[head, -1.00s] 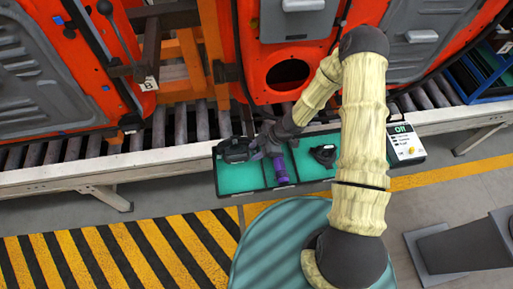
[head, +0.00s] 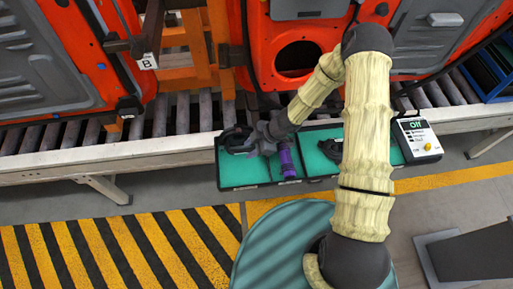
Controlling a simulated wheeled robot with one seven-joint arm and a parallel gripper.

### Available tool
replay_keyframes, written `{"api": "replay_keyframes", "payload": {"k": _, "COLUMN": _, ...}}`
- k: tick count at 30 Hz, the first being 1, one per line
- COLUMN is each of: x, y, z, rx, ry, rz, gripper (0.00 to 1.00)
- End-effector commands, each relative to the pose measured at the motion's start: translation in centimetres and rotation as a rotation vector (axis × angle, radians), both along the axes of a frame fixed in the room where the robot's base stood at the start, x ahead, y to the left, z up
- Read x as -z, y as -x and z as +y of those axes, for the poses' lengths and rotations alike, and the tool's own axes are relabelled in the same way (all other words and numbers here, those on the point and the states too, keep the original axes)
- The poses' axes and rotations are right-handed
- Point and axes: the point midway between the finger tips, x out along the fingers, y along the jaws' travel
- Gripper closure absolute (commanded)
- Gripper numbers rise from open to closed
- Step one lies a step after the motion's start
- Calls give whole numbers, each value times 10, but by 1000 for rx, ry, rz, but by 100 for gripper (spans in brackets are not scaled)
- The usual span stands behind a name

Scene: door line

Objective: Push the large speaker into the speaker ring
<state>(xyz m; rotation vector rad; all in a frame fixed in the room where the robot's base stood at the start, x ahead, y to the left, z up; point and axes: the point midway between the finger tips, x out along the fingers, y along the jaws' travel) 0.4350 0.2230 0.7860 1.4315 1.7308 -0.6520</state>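The large speaker (head: 236,143) is a dark round piece at the left end of a teal-lined black tray (head: 240,176). My gripper (head: 254,143) is low over that tray, right beside the speaker's right side. The fingers are small and dark against the dark speaker, so I cannot tell whether they touch it or are open or shut. The speaker ring (head: 295,59) is the round dark opening low in the orange door, up and to the right of my gripper. Nothing is seen in the opening.
A purple-handled tool (head: 288,160) lies in the tray just right of my gripper. A smaller dark part (head: 331,150) is in the right compartment, partly behind my arm. A control box (head: 417,139) stands at the tray's right end. The roller conveyor (head: 182,122) runs behind.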

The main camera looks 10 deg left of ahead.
Motion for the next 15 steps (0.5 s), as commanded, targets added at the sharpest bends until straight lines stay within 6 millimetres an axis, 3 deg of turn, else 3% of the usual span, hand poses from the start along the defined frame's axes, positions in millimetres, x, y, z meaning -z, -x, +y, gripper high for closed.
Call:
{"api": "replay_keyframes", "payload": {"k": 1, "x": 12, "y": 0, "z": 4, "rx": -1, "ry": 0, "rz": -1, "gripper": 64}}
{"api": "replay_keyframes", "payload": {"k": 4, "x": 19, "y": 1, "z": 10, "rx": -1, "ry": 0, "rz": -1, "gripper": 64}}
{"api": "replay_keyframes", "payload": {"k": 15, "x": 23, "y": 3, "z": 15, "rx": -1, "ry": 3, "rz": 5, "gripper": 64}}
